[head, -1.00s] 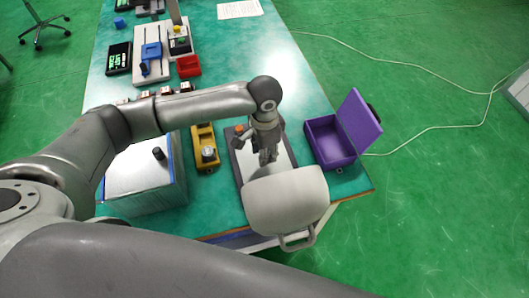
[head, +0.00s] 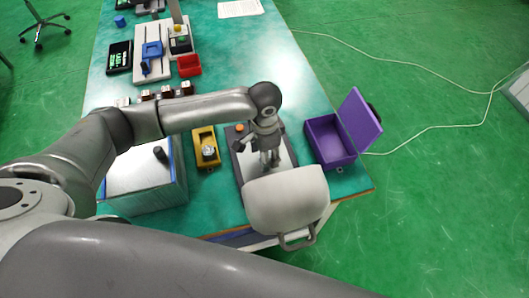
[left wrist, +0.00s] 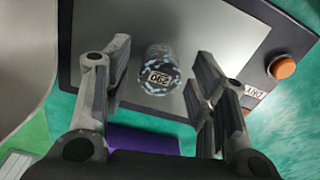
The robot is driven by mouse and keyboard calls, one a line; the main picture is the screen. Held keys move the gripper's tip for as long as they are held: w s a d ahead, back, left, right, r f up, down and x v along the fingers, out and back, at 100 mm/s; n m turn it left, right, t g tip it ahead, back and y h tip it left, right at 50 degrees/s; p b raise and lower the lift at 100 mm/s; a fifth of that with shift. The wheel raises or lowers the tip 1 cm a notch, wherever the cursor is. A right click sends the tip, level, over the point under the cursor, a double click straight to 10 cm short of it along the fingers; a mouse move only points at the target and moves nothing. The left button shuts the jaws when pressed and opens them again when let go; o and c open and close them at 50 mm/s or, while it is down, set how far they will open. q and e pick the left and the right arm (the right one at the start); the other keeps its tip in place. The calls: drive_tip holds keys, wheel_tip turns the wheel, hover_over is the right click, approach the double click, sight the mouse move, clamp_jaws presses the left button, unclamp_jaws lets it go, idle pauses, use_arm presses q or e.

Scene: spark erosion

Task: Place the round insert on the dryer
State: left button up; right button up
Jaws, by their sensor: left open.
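The round insert (left wrist: 162,75) is a dark short cylinder with pale blue patches and a numbered label on its top. In the left wrist view it appears to stand on the shiny plate of the dryer (left wrist: 215,35), between my fingers, with gaps on both sides. The dryer has a dark frame and an orange knob (left wrist: 282,67) next to a "DRY" label; in the head view its plate (head: 286,155) lies at the front right of the table. My left gripper (head: 270,163) is open, low over the plate. The insert is hidden in the head view. My right gripper is out of view.
A purple box (head: 328,146) with a raised lid stands right of the dryer. A yellow tray (head: 204,134) holding a metal round part is to its left, beside a blue-edged metal box (head: 145,180). A red bin (head: 189,66) is farther back.

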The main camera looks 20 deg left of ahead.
use_arm(q)
wheel_tip(320, 180, up, 12)
drive_tip(key=b, duration=0.1)
idle(0.5)
